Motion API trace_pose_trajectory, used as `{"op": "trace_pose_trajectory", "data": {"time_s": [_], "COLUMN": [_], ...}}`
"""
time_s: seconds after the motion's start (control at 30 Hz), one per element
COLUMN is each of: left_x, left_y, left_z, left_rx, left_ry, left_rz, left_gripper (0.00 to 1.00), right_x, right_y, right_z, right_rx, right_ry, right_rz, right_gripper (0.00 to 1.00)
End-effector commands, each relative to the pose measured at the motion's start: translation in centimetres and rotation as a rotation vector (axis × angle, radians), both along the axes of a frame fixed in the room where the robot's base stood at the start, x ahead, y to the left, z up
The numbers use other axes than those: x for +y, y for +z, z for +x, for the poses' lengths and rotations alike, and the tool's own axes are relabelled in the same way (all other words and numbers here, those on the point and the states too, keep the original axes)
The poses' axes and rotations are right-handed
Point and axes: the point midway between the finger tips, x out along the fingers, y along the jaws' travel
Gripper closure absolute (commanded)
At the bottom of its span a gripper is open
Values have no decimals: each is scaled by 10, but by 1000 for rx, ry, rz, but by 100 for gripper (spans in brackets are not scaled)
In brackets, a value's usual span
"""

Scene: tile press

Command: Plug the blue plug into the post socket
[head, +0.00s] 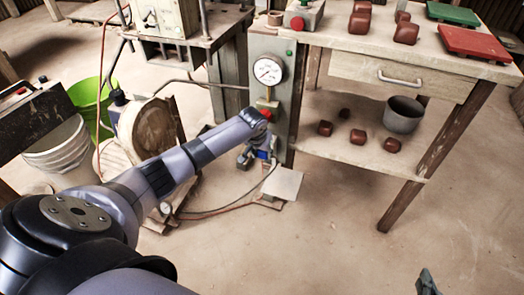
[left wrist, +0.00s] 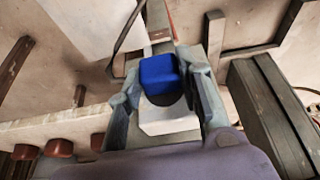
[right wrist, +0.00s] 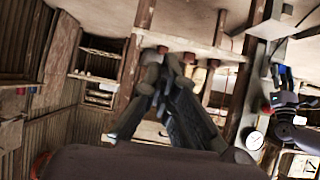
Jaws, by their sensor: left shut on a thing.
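The blue plug (left wrist: 158,75) is between the fingers of my left gripper (left wrist: 166,88), which is shut on it. In the head view a bit of blue plug (head: 263,155) shows at my left gripper (head: 253,158), low beside the grey-green post (head: 285,125). A pale block (left wrist: 168,115) shows right against the plug in the left wrist view; I cannot tell whether it is part of the plug. The socket's opening is not clear in any view. My right gripper (right wrist: 163,58) has its fingertips together, with nothing seen between them; its tip (head: 427,283) shows at the head view's bottom right.
A cable and hose run over the floor near a pale plate (head: 283,184). The workbench (head: 390,55) stands right of the post, with brown lumps and a grey pot (head: 403,115) on its lower shelf. A green bucket (head: 92,103) is at left.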

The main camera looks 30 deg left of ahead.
Motion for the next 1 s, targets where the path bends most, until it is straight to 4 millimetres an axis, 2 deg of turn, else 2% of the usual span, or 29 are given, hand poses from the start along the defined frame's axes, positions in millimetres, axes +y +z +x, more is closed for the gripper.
{"op": "trace_pose_trajectory", "data": {"time_s": [0.03,1.0], "left_x": [6,6], "left_y": [13,13], "left_z": [13,13], "left_rx": [-48,-57], "left_ry": [0,-2], "left_rz": [11,13], "left_gripper": [95,95], "right_x": [-1,-6], "right_y": [-1,-15], "right_z": [-1,-14], "right_rx": [9,103], "right_ry": [-1,-8], "right_rz": [-2,-23], "right_gripper": [100,100]}}
